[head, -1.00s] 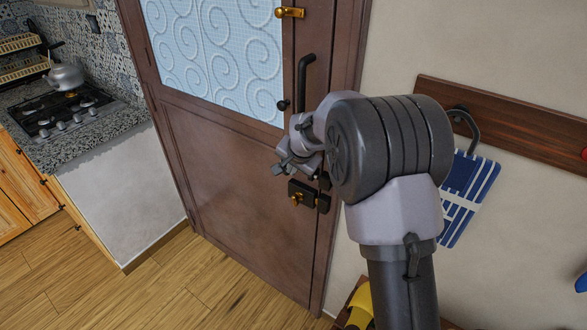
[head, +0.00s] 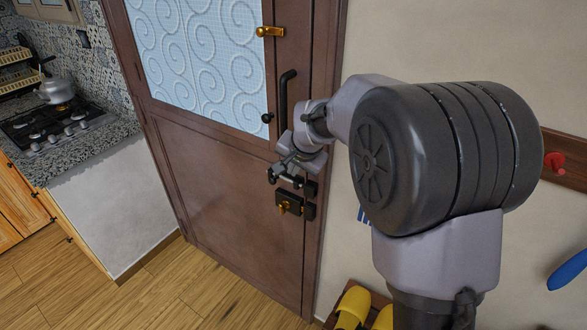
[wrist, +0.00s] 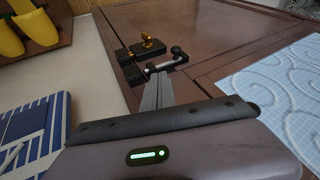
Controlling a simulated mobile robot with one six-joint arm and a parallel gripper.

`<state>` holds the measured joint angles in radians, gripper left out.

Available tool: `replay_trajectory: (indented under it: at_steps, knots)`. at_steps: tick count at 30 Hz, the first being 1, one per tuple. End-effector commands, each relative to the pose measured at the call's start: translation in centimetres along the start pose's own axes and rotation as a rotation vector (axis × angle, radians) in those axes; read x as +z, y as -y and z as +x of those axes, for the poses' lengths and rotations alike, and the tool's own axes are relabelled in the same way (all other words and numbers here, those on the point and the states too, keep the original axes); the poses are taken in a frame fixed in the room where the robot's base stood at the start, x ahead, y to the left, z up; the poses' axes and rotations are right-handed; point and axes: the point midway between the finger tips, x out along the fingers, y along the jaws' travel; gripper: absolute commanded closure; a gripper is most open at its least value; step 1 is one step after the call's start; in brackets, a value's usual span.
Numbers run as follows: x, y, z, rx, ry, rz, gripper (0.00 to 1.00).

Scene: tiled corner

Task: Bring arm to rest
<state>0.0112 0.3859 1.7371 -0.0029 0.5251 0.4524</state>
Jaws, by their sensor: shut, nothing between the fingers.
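My gripper (head: 284,176) is in front of the brown door (head: 228,165), just above the black lock with the brass knob (head: 290,205). My arm, with its large dark joint, fills the right-centre of the head view. In the wrist view my gripper (wrist: 163,68) points toward the door near the lock, which shows at top centre with its brass knob (wrist: 149,43). The fingers are shut with nothing seen between them. I cannot tell whether the fingertips touch the door. The door looks closed, with a black handle (head: 285,100) above my gripper.
A wooden rail with a red hook (head: 555,162) runs along the wall at right. A blue object (head: 569,268) is at the right edge. Yellow slippers (head: 352,306) are at bottom centre. A counter with a stove (head: 60,125) stands at left. The wooden floor (head: 170,283) at lower left is clear.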

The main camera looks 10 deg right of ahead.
Motion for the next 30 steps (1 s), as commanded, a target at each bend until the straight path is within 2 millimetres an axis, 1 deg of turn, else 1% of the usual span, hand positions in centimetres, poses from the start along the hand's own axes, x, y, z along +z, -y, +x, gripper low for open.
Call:
replay_trajectory:
  at_steps: [5, 7, 8, 10, 11, 12, 13, 14, 15, 18, 21, 23, 25, 30]
  knots:
    - [0.0, 0.0, -0.1, 0.0, 0.0, 0.0, 1.0]
    - [0.5, -0.2, -1.5, -0.004, 0.001, -0.01, 1.0]
    - [1.1, -0.5, -2.8, -0.006, 0.003, -0.019, 1.0]
    - [3.5, -1.8, -7.2, -0.014, 0.012, -0.054, 1.0]
    - [5.0, -2.7, -9.3, -0.018, 0.019, -0.073, 1.0]
    - [7.4, -4.2, -12.0, -0.024, 0.03, -0.102, 1.0]
    - [9.3, -5.4, -13.8, -0.028, 0.038, -0.123, 1.0]
    - [11.2, -6.6, -15.4, -0.033, 0.045, -0.144, 1.0]
    - [13.8, -8.3, -17.1, -0.039, 0.057, -0.171, 1.0]
    - [19.4, -12.1, -19.6, -0.055, 0.079, -0.229, 1.0]
    - [23.0, -14.6, -20.5, -0.066, 0.094, -0.267, 1.0]
    - [24.2, -15.4, -20.6, -0.069, 0.1, -0.279, 1.0]
    - [24.7, -15.7, -20.8, -0.07, 0.103, -0.285, 1.0]
    - [24.6, -15.7, -20.8, -0.07, 0.104, -0.285, 1.0]
